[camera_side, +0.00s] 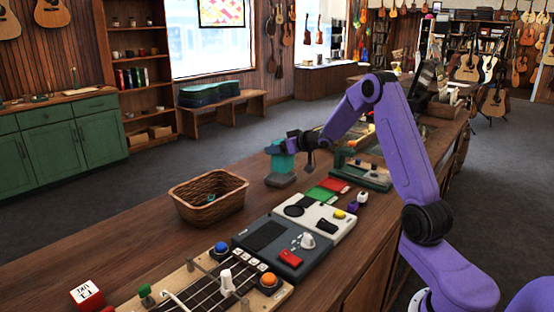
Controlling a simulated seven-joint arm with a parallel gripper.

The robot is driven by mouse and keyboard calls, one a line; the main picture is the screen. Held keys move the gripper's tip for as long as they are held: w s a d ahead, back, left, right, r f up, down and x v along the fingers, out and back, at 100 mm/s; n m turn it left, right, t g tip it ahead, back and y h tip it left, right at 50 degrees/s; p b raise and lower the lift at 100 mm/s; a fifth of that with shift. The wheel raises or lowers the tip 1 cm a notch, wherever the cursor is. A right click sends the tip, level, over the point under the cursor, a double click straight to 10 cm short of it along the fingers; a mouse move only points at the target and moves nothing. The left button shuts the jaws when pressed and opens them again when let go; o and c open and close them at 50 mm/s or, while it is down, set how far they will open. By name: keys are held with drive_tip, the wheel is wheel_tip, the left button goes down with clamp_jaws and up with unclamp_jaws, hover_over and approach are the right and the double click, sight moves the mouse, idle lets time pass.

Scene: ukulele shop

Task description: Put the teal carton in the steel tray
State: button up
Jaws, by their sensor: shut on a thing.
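My gripper (294,146) is at the far part of the wooden counter, shut on the teal carton (283,163). The carton is upright, and the fingers partly cover its upper part. A small grey piece (280,181) shows directly below the carton. I cannot tell whether the carton touches it or whether it is the steel tray. No other steel tray can be clearly made out; my arm hides part of the counter behind.
A wicker basket (208,197) stands left of my gripper. Nearer are a grey switch panel (268,246), a white panel (318,216) and a stringed board (215,285). A green-framed device (362,175) stands just right of the carton.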

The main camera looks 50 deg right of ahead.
drive_tip(key=shift+w+d+f, duration=0.2)
drive_tip(key=shift+w+f, duration=0.4)
drive_tip(key=shift+f, duration=0.1)
drive_tip(key=shift+w+f, duration=0.1)
drive_tip(key=shift+f, duration=1.55)
drive_tip(key=shift+f, duration=0.1)
drive_tip(key=o, duration=1.1)
